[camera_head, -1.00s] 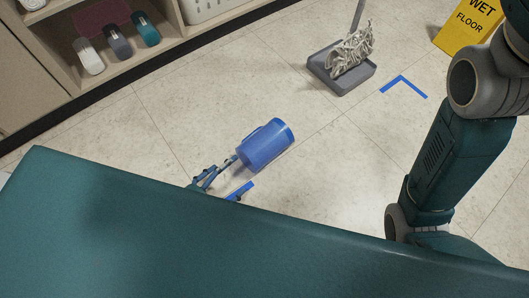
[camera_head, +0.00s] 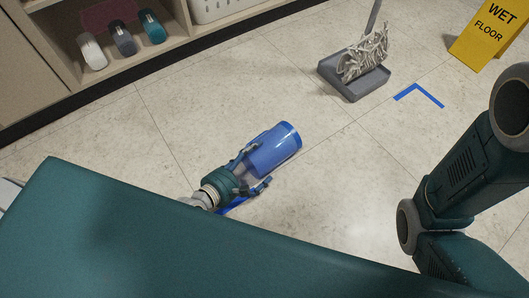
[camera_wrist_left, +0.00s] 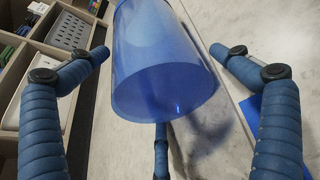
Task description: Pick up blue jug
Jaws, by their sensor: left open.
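The blue jug (camera_head: 275,150) is on the floor in the middle of the head view and appears to lie on its side, its darker rim towards the upper right. In the left wrist view the jug (camera_wrist_left: 165,70) fills the middle, one round end facing the camera. My left gripper (camera_head: 260,168) is open, its fingers spread on both sides of the jug's near end. In the wrist view the left gripper (camera_wrist_left: 165,75) has a third finger below the jug. I cannot tell whether any finger touches it. My right gripper is out of view.
A shelf (camera_head: 120,72) with several bottles stands at the upper left. A mop rests in a grey dustpan-like tray (camera_head: 352,84). A yellow wet-floor sign (camera_head: 488,32) stands at the upper right. Blue corner tape (camera_head: 420,94) marks the floor. The floor around the jug is clear.

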